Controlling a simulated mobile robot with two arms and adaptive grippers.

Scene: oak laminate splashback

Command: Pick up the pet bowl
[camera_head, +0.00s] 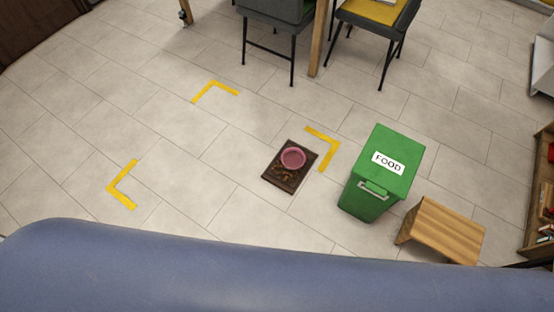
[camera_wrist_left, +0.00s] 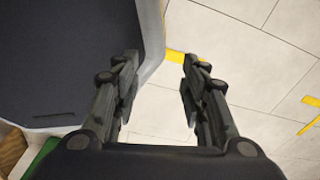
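The pink pet bowl (camera_head: 293,158) sits upright on a dark brown mat (camera_head: 277,177) on the tiled floor, to the left of the green bin in the head view. My left gripper (camera_wrist_left: 158,75) shows only in the left wrist view. Its two fingers are apart with nothing between them, above bare floor. The bowl does not show in the left wrist view. My right gripper is in neither view.
A green bin labelled FOOD (camera_head: 380,175) and a wooden stool (camera_head: 445,230) stand right of the mat. Yellow corner marks (camera_head: 122,187) lie on the floor. Chairs (camera_head: 370,25) stand at the back. The floor left of the mat is clear.

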